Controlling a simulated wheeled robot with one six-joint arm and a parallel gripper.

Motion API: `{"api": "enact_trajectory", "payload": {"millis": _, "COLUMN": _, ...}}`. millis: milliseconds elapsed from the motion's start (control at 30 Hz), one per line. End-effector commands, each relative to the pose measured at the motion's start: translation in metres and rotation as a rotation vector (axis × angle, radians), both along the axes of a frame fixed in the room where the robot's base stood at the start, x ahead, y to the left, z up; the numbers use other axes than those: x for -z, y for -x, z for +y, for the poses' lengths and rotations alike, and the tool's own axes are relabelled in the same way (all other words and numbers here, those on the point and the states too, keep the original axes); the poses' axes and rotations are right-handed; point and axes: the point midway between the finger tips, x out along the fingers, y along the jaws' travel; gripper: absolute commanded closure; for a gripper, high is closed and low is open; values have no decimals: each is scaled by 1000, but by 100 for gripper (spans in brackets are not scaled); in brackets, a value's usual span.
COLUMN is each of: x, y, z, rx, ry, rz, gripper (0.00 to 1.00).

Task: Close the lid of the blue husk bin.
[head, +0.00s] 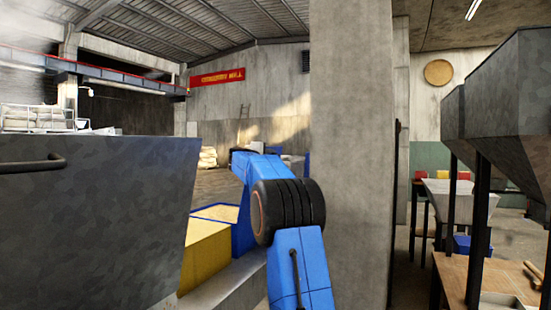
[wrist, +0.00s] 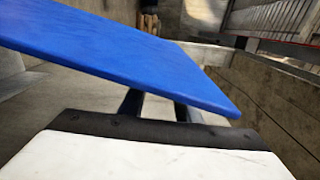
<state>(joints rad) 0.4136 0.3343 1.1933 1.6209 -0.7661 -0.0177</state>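A flat blue panel (wrist: 120,55), which looks like the lid of the blue husk bin, slants across the wrist view from upper left to lower right. My gripper (wrist: 158,107) shows below it as a white body with a black edge and two dark fingers. The fingers run up behind the panel's lower edge, so their tips are hidden. I cannot tell whether they touch the panel. In the head view my blue arm reaches forward and hides my gripper. A small blue patch (head: 306,163) shows beyond my arm; I cannot tell if it is the bin.
A large grey metal hopper (head: 90,220) with a handle fills the left. A yellow box (head: 204,258) with a blue-edged top stands beside my arm. A concrete pillar (head: 350,150) rises just right of my arm. Dark hoppers (head: 505,110) stand over a wooden table at far right.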

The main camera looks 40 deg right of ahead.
Motion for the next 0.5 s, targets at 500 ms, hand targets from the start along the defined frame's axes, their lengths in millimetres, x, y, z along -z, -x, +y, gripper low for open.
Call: {"api": "enact_trajectory", "payload": {"millis": 500, "x": 0, "y": -20, "z": -46, "rx": 0, "ry": 1, "rz": 0, "gripper": 70}}
